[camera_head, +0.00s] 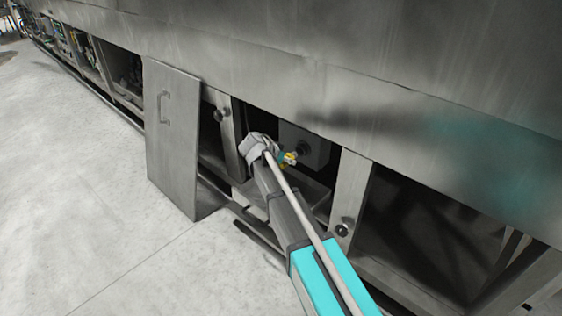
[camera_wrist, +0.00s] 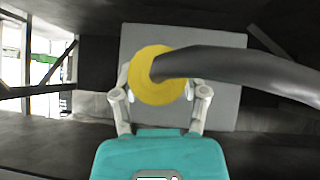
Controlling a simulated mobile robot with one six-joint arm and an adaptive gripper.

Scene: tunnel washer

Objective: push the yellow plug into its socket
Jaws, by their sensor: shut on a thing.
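The yellow plug (camera_wrist: 152,92) is round, with a thick dark cable running from its back to the right in the wrist view. My gripper (camera_wrist: 158,92) is shut on it, one finger on each side. In the head view the plug (camera_head: 290,158) shows small at the end of my arm, inside an opening under the washer. A grey box (camera_wrist: 222,105) lies behind the plug in the wrist view. In the head view a dark round fitting (camera_head: 304,149) sits on the box face, right of the plug. It looks like the socket. The plug appears apart from it there; the wrist view hides the socket.
A removed metal panel with a handle (camera_head: 172,135) leans left of the opening. Posts with round knobs (camera_head: 347,200) flank the opening. The washer's steel wall (camera_head: 330,60) overhangs it. The floor (camera_head: 80,180) at left is clear.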

